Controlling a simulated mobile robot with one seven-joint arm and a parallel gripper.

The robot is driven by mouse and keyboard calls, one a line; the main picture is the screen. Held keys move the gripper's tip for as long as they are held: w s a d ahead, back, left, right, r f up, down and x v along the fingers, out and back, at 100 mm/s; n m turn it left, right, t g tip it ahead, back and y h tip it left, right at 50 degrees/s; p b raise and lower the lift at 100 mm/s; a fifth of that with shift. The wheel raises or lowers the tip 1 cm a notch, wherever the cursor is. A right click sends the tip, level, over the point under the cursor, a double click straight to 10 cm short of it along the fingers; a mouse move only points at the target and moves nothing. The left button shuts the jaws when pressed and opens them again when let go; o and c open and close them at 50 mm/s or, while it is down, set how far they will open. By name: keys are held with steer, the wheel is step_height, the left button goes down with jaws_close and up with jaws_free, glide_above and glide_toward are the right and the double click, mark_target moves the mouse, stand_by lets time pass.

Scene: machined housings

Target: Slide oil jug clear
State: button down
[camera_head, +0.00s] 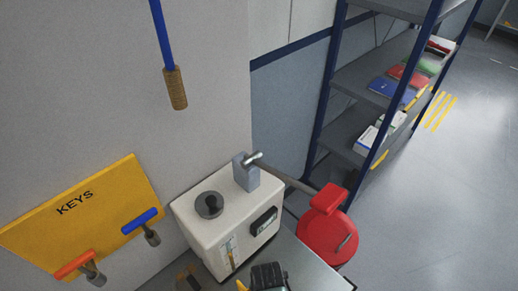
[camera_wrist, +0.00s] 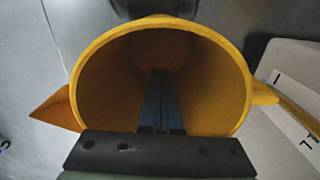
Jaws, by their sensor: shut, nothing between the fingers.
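The oil jug (camera_wrist: 243,75) is a yellow, wide-mouthed vessel seen from above in the wrist view. Its pointed spout (camera_wrist: 55,108) is at the left and what looks like its handle (camera_wrist: 290,108) at the right. My gripper (camera_wrist: 160,75) is shut and empty, its dark fingers reaching into the jug's mouth. I cannot tell whether they touch the inner wall. In the head view, a dark part of my gripper (camera_head: 268,276) shows at the bottom edge, with a bit of yellow (camera_head: 242,286) beside it that is probably the jug.
A white machine housing (camera_head: 205,235) with a round dark cap stands behind the gripper. A red round object (camera_head: 325,240) is at its right. A yellow KEYS board (camera_head: 85,215) hangs at left. A shelf rack (camera_head: 375,75) stands at the back; the floor at right is clear.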

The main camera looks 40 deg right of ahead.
steer(key=d+b, duration=0.2)
steer(key=d, duration=0.5)
steer(key=d+b, duration=0.2)
steer(key=d, duration=0.5)
steer(key=shift+s+f+b, duration=0.1)
steer(key=shift+f+b, duration=0.1)
steer(key=shift+b, duration=0.1)
steer(key=shift+d+r, duration=0.15)
steer(key=shift+d, duration=0.35)
steer(key=shift+r, duration=0.1)
step_height(320, 180, up, 12)
steer(key=b, duration=0.1)
steer(key=shift+s, duration=0.15)
